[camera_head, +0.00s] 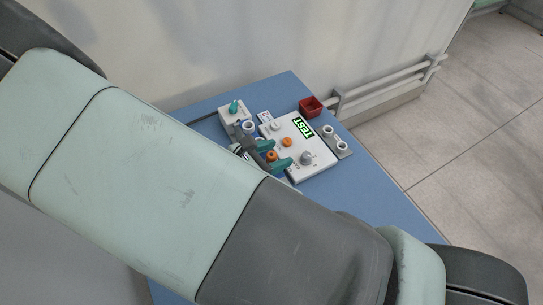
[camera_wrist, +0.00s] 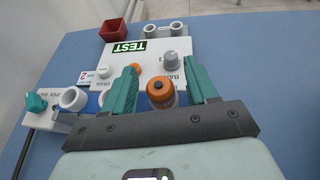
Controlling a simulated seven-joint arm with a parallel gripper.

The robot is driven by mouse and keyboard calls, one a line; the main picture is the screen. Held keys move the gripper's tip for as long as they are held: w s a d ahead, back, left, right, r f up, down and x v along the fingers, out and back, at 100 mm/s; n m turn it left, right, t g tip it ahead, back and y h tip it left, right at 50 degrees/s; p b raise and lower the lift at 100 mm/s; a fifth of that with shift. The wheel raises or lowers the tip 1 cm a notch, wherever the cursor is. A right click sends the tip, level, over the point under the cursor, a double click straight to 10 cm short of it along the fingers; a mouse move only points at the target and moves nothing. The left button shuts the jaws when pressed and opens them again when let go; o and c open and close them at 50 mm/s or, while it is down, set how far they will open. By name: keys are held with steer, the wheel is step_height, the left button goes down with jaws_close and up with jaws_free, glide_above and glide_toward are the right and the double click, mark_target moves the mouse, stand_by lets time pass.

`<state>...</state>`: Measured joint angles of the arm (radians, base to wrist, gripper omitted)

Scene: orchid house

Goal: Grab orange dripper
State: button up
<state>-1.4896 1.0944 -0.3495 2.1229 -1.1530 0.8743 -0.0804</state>
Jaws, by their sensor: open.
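The orange dripper (camera_wrist: 159,88) has a round orange top with a dark centre. In the wrist view it stands between the two teal fingers of my gripper (camera_wrist: 161,66), with visible space on both sides. In the head view the dripper (camera_head: 271,156) shows as a small orange top between the fingers of my gripper (camera_head: 283,152). My gripper is open and holds nothing. The dripper's lower part is hidden by the gripper's dark bar in the wrist view.
A white panel (camera_wrist: 115,55) with a green TEST label and a grey knob (camera_wrist: 168,58) lies beyond the fingers. A smaller orange knob (camera_wrist: 136,67) is near the left fingertip. A white ring holder (camera_wrist: 73,98) and red box (camera_wrist: 114,30) stand on the blue table (camera_wrist: 275,75).

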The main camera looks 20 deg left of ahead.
steer(key=shift+w+d+f, duration=0.25)
steer(key=shift+w+d, duration=0.05)
steer(key=shift+w, duration=0.15)
steer(key=c, duration=1)
steer(key=shift+c, duration=0.2)
steer(key=shift+r, duration=0.1)
